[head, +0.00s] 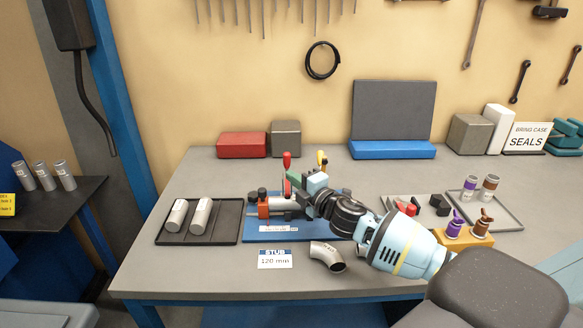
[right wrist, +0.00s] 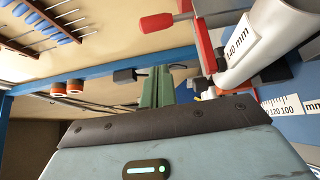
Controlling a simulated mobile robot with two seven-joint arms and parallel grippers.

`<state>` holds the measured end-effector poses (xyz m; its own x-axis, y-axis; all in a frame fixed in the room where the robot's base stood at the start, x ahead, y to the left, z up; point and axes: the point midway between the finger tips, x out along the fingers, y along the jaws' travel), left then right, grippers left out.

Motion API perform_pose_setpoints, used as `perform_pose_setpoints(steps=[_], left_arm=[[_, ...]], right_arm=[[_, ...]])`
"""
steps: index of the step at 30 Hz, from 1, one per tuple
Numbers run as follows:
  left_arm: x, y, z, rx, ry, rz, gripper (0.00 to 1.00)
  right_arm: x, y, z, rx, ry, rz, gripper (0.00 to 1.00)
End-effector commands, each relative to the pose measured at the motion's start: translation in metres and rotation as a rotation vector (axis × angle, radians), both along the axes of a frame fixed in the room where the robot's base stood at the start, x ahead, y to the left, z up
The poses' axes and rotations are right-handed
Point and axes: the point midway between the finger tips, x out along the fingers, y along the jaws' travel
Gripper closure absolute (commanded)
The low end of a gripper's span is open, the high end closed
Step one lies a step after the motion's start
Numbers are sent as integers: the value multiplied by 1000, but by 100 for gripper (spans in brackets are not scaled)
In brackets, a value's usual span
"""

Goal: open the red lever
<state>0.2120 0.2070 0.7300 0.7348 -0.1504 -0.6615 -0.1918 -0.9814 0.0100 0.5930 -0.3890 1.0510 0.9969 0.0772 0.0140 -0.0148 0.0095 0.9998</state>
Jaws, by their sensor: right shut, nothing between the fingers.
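The red lever (head: 287,160) stands upright on the blue clamp fixture (head: 255,235) in the middle of the bench. A yellow-topped lever (head: 321,158) stands to its right. A pale tube lies in the fixture beside an orange-red clamp block (head: 263,208). My right gripper (head: 293,181) reaches in from the right and is shut and empty, its green fingers close to the red lever's lower part. My left gripper is out of view.
A dark tray (head: 232,239) with two metal tubes lies left of the fixture. A tray (head: 513,222) and an orange holder (head: 463,236) stand right, near my forearm.

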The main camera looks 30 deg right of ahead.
Motion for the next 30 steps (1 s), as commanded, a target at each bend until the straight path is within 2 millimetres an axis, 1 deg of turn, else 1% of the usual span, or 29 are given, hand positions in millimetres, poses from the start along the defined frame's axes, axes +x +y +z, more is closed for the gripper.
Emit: perform_pose_setpoints(steps=[1,5,7,12,18,30], left_arm=[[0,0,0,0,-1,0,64],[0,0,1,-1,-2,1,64],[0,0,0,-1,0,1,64],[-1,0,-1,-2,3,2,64],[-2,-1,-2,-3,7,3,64],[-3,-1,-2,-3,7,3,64]], right_arm=[[8,0,2,2,-4,-1,100],[26,2,2,1,-3,-2,100],[33,-7,1,-1,-1,-3,100],[46,-18,1,0,0,-1,100],[53,-24,0,1,0,0,100],[53,-24,1,1,0,0,100]])
